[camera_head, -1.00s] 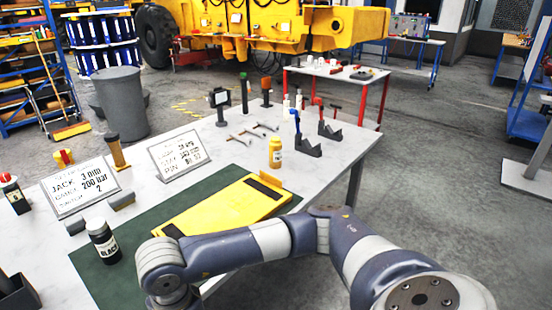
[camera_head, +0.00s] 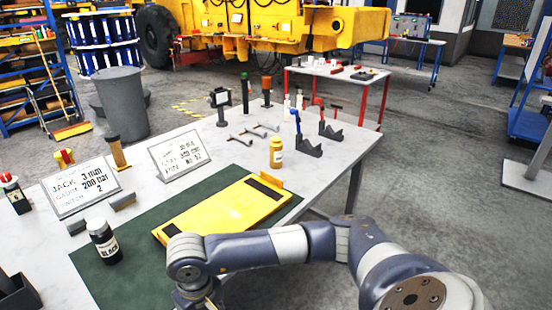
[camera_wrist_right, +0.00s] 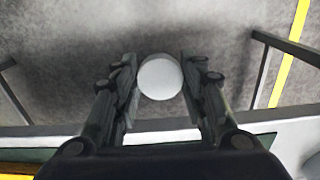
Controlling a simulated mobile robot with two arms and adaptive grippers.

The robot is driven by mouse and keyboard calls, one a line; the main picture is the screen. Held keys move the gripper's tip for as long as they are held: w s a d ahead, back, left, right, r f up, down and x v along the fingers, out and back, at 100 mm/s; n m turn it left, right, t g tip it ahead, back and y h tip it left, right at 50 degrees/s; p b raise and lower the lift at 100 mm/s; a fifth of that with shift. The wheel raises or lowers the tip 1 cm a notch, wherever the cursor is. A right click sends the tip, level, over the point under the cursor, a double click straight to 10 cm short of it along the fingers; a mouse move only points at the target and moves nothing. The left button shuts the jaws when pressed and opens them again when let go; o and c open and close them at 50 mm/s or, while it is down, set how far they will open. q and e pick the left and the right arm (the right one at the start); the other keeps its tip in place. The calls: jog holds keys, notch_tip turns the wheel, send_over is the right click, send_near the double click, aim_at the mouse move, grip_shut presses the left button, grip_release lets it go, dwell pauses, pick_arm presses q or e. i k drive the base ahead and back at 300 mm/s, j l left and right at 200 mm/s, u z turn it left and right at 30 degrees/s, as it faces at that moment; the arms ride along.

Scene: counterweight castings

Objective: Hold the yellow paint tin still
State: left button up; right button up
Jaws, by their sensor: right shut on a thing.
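The yellow paint tin (camera_head: 276,153) stands upright on the table beyond the yellow plate, with a pale label around it. Nothing touches it in the head view. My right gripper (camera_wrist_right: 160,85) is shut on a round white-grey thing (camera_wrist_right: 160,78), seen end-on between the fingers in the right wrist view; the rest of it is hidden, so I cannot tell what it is. In the head view my right arm crosses the front of the table, well short of the yellow tin, and its gripper is mostly out of frame. My left gripper is not in view.
The yellow plate (camera_head: 225,208) lies on the green mat (camera_head: 150,262). A black tin (camera_head: 103,241) stands at the mat's left. Two signs (camera_head: 86,186) (camera_head: 179,153), tools and grey V-shaped stands (camera_head: 309,147) are on the table. Bare floor lies to the right.

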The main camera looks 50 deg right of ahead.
aim_at(276, 146)
jog(key=l+z, duration=0.1)
jog(key=l, duration=0.35)
jog(key=i+l, duration=0.1)
jog(key=l, duration=0.35)
jog(key=i+l+z, duration=0.15)
jog(key=l, duration=0.7)
jog(key=i+l+z, duration=0.15)
jog(key=l, duration=0.7)
jog(key=i+l+z, duration=0.15)
jog(key=l, duration=0.25)
